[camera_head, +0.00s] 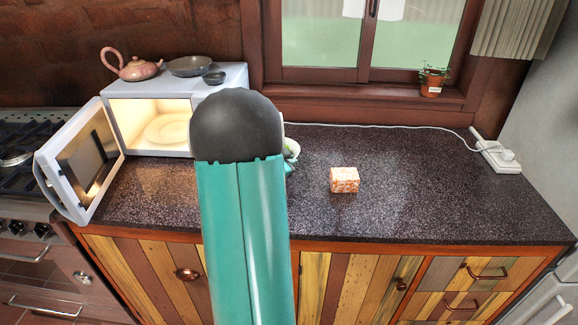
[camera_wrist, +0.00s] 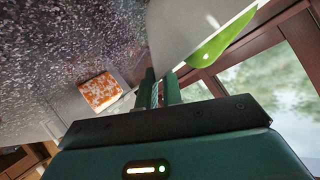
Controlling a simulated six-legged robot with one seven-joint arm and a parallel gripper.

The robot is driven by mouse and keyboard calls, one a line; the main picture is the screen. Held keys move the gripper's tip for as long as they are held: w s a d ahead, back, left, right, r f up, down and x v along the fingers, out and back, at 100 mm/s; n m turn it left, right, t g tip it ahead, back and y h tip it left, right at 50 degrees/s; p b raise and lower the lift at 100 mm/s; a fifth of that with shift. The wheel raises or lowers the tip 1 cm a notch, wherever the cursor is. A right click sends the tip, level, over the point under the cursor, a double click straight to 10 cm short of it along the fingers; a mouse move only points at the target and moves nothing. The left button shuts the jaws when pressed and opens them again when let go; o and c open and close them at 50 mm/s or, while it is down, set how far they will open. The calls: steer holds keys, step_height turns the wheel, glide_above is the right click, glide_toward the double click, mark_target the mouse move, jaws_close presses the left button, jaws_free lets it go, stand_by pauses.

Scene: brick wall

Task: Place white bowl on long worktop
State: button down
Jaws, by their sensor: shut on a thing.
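The white bowl (camera_wrist: 180,28) is at the top of the wrist view, cut off by the frame edge, with a green patch on it. My gripper (camera_wrist: 162,88) is shut on its edge. In the head view only a sliver of the bowl (camera_head: 293,148) shows beside my arm, which hides the rest and most of my gripper. The long worktop (camera_head: 430,190) is dark and speckled, and the bowl is over its middle-left part. I cannot tell whether the bowl touches it.
An orange-and-white box (camera_head: 344,180) stands on the worktop right of my arm. An open microwave (camera_head: 222,80) is at the left, its door (camera_head: 80,165) swung out. A white cable (camera_head: 400,127) runs along the back to a power strip (camera_head: 497,155). The right half is mostly clear.

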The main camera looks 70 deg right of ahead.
steer(key=shift+f, duration=1.05)
steer(key=shift+f, duration=0.1)
steer(key=c, duration=1.6)
jaws_free()
steer(key=shift+o, duration=0.2)
steer(key=v, duration=1.2)
steer(key=shift+w, duration=0.1)
